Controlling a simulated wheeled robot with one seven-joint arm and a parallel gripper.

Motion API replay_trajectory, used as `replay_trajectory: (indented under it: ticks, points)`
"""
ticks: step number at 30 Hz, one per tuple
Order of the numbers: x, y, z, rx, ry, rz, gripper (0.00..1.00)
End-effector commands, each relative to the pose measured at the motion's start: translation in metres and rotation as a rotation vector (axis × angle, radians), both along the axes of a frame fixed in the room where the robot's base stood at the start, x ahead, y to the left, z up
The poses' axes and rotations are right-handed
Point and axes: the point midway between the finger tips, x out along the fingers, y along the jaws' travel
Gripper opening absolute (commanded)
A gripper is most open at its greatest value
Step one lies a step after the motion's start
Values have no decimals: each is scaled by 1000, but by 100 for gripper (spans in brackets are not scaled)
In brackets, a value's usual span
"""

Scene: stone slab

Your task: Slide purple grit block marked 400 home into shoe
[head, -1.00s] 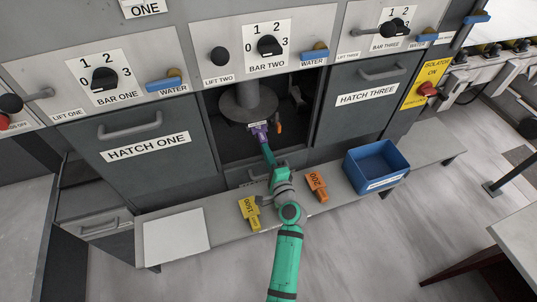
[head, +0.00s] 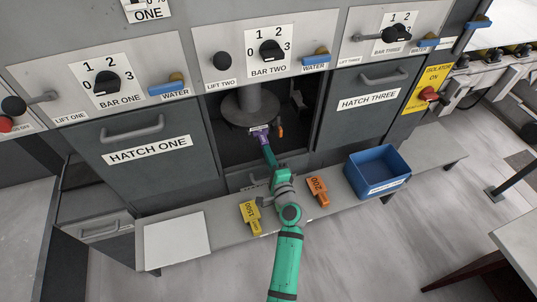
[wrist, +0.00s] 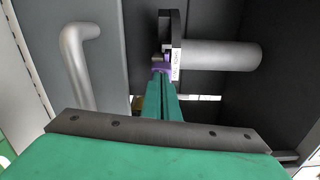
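The purple grit block (head: 264,141) is at the underside of the round grey plate (head: 236,112) in the open middle hatch. My gripper (head: 268,154) reaches in from the front, its long green fingers closed on the block's near end. In the wrist view the purple block (wrist: 161,64) shows at the tips of my gripper (wrist: 162,76), against the plate's edge (wrist: 176,30). A small white label (wrist: 176,66) is beside it. The shoe cannot be told apart clearly from the plate; the block's mark and how deep it sits are hidden.
An orange block (head: 280,131) is deeper in the hatch. On the front ledge (head: 225,217) are a yellow block marked 1500 (head: 250,216), an orange block marked 200 (head: 317,191) and a blue bin (head: 377,171). Hatch walls stand close on both sides.

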Motion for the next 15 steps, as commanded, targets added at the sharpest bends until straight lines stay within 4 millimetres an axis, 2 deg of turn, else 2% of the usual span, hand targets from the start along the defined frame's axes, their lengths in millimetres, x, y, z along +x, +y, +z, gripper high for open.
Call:
replay_trajectory:
  ticks: [15]
  points:
    - [9,4,0,0,1,2,0]
